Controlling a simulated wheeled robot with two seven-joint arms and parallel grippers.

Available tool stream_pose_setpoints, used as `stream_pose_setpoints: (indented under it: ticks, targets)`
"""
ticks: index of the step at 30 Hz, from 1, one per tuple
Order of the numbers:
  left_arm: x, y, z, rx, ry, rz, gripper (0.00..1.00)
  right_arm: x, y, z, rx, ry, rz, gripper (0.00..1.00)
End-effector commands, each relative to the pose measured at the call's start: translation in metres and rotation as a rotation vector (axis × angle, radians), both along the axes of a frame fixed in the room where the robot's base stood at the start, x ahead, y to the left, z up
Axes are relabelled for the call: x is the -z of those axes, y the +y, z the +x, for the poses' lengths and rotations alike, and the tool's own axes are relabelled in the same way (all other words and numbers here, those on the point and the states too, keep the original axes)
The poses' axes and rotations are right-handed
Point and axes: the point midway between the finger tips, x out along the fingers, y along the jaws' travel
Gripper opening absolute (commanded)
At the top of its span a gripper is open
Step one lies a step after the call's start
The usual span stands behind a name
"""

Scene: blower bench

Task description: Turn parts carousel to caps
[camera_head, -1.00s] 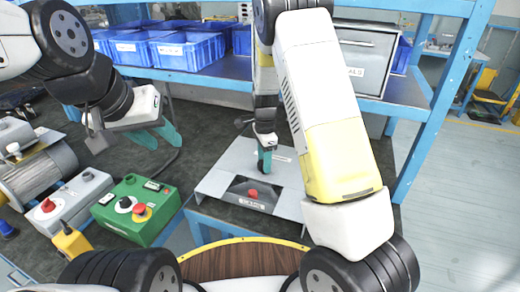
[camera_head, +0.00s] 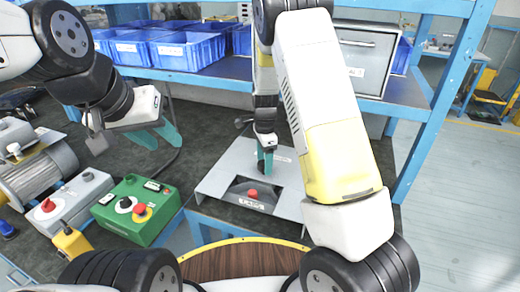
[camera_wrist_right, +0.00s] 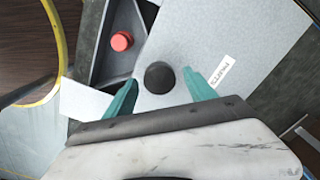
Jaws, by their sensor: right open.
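The parts carousel has a grey cover plate (camera_head: 222,176) with a cut-out window at the front. A small red part (camera_head: 252,193) and an unreadable label (camera_head: 250,203) show in the window. The right wrist view shows the same red part (camera_wrist_right: 122,42) beside a divider. A round black knob (camera_wrist_right: 159,77) stands on the plate. My right gripper (camera_head: 266,160) is low over the plate, its teal fingers open on either side of the knob, with gaps visible. My left gripper (camera_head: 156,135) is open and empty above the bench at left.
A green control box (camera_head: 135,210) with a red button and a grey box (camera_head: 78,200) stand left of the carousel. A motor (camera_head: 40,170) is further left. Blue bins (camera_head: 185,50) fill the shelf behind. Dark bench surface (camera_head: 205,130) is clear behind the carousel.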

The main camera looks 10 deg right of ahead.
Motion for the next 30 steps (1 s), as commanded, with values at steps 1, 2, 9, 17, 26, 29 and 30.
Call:
stream_pose_setpoints:
  ticks: [1,2,9,17,26,29,30]
  targets:
    - [0.000,0.000,0.000,0.000,0.000,0.000,0.36,-0.003,0.000,0.000,0.000,-0.001,0.000,0.64]
    - [0.000,0.000,0.000,0.000,0.000,0.000,0.36,-0.005,0.000,0.001,0.000,-0.002,0.000,0.64]
    - [0.000,0.000,0.000,0.000,0.000,0.000,0.36,-0.044,0.001,0.001,-0.002,-0.006,0.001,0.64]
    - [0.000,0.000,0.000,0.000,0.000,0.000,0.36,-0.075,0.000,0.001,-0.001,-0.003,0.001,0.64]
    - [0.000,0.000,0.000,0.000,0.000,0.000,0.36,-0.078,0.000,0.000,0.000,-0.001,0.000,0.64]
    - [0.000,0.000,0.000,0.000,0.000,0.000,0.36,-0.080,0.000,0.000,-0.005,-0.003,0.004,0.64]
    - [0.000,0.000,0.000,0.000,0.000,0.000,0.36,-0.083,-0.001,-0.002,-0.015,-0.007,0.011,0.64]
